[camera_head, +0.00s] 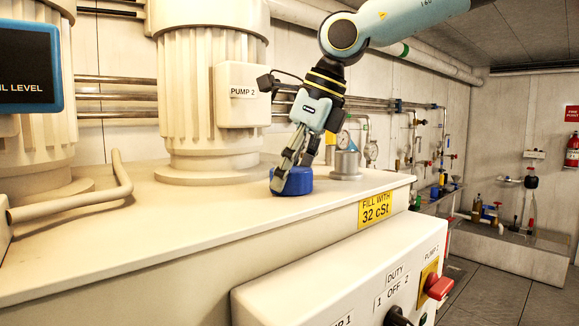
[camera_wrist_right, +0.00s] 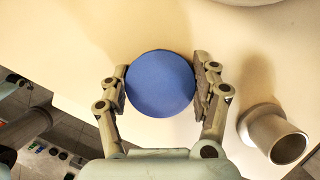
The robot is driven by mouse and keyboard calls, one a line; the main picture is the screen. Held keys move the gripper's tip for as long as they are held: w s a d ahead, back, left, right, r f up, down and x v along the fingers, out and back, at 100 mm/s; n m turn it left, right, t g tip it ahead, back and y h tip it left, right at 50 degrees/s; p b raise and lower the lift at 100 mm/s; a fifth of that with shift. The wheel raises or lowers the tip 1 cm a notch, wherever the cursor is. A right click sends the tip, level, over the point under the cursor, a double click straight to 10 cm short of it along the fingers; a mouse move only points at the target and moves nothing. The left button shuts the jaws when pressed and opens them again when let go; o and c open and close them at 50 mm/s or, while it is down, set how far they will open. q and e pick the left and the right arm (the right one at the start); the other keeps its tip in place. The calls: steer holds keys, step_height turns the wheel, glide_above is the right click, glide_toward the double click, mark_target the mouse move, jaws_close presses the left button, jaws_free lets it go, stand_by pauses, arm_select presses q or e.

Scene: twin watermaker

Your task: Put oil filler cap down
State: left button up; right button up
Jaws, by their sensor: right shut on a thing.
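The blue round oil filler cap (camera_head: 296,181) is on or just above the cream tank top (camera_head: 150,215), near its front edge; I cannot tell whether it touches. My right gripper (camera_head: 290,172) comes down from above and is shut on the cap. In the right wrist view the cap (camera_wrist_right: 160,84) sits between the two fingers of my right gripper (camera_wrist_right: 162,82), one on each side. A grey metal filler neck (camera_head: 347,164) stands to the right of the cap, and its open end also shows in the right wrist view (camera_wrist_right: 272,135). My left gripper is not in view.
The Pump 2 motor (camera_head: 212,100) stands behind and left of the cap. A yellow "Fill with 32 cSt" label (camera_head: 376,209) is on the tank's front. A control box (camera_head: 350,275) with a red switch (camera_head: 438,287) is below.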

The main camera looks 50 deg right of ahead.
steer(key=shift+f+b, duration=0.2)
steer(key=shift+b, duration=0.25)
steer(key=o, duration=1.2)
steer(key=shift+a, duration=0.1)
steer(key=shift+c, duration=0.2)
steer(key=shift+o, duration=1.3)
steer(key=shift+r, duration=0.1)
